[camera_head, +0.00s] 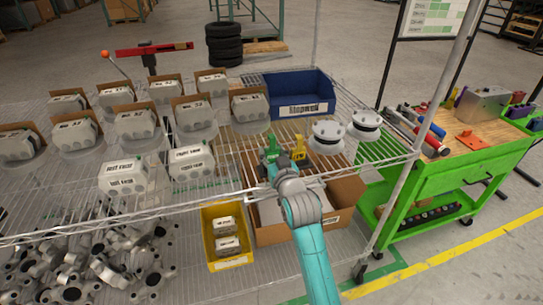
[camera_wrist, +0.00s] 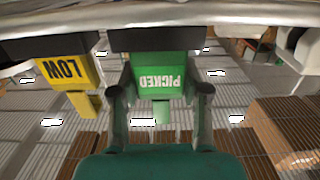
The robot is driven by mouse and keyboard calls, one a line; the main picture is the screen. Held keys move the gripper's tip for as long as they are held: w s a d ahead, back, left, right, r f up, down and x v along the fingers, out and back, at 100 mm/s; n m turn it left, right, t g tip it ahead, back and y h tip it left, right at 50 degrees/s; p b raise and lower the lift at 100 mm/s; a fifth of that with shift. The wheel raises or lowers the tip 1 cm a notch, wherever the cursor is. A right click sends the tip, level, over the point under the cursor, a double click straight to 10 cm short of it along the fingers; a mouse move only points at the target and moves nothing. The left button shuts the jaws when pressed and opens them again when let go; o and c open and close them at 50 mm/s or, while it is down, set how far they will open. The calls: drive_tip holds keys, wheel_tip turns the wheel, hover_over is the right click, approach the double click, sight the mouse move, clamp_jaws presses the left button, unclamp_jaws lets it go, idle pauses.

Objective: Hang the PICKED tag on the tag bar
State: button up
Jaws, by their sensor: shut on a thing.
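A yellow LOW tag (camera_wrist: 70,72) is at the left, under another dark piece. In the head view my gripper (camera_head: 280,160) is over the shelf's front part, beside a yellow piece (camera_head: 299,146), and hides most of the green tag.
A blue bin (camera_head: 300,98) stands behind my gripper. Two white round units (camera_head: 328,137) stand to its right, and boxed grey units to its left. A cardboard box (camera_head: 340,192) and a yellow bin (camera_head: 226,240) are below. A green cart (camera_head: 440,180) stands right.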

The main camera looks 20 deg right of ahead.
sight(273, 147)
wheel_tip(273, 147, up, 3)
drive_tip(key=shift+f+t, duration=0.2)
drive_tip(key=shift+t, duration=0.1)
drive_tip(key=shift+s, duration=0.8)
drive_tip(key=shift+s+f, duration=0.15)
drive_tip(key=shift+s, duration=0.55)
drive_tip(key=shift+s+f, duration=0.15)
drive_tip(key=shift+s, duration=0.5)
drive_tip(key=s, duration=0.3)
drive_tip(key=shift+s, duration=0.4)
drive_tip(key=shift+f, duration=0.1)
